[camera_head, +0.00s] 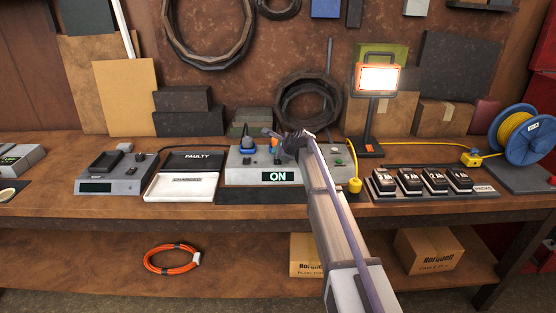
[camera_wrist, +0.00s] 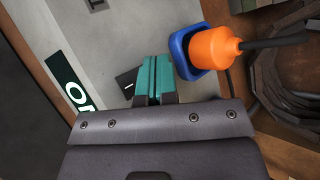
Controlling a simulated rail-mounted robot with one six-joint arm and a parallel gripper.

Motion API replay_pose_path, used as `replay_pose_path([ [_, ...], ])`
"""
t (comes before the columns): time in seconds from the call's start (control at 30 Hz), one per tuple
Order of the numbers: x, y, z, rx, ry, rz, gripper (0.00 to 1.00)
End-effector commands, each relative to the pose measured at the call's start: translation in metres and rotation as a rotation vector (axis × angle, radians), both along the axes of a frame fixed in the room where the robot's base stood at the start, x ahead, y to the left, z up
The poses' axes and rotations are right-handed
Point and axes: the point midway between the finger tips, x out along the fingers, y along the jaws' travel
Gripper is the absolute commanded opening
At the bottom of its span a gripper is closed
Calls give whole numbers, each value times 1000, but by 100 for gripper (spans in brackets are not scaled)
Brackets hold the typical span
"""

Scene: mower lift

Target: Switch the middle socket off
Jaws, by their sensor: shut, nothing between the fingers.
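The grey socket box (camera_head: 240,175) stands on the bench with a display (camera_head: 278,176) reading ON. In the wrist view, my teal fingertips (camera_wrist: 153,72) are shut and empty. A black switch (camera_wrist: 127,84) with a white mark is just left of them, and an orange plug (camera_wrist: 212,48) in a blue socket (camera_wrist: 181,56) is to their right. Contact with the switch cannot be told.
The charged tray (camera_head: 180,187) and faulty tray (camera_head: 195,162) are left of the box. A yellow plug (camera_head: 355,185) hangs at its right end, beside the row of batteries (camera_head: 410,182). A work lamp (camera_head: 377,80) and a black hose coil (camera_head: 308,100) stand behind.

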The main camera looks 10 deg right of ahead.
Motion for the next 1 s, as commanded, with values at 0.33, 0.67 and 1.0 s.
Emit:
replay_pose_path([
  [0.33,0,0,-1,0,0,0,0],
  [0.67,1,0,-5,0,0,0,0],
  [1.0,1,0,-5,0,0,0,0],
])
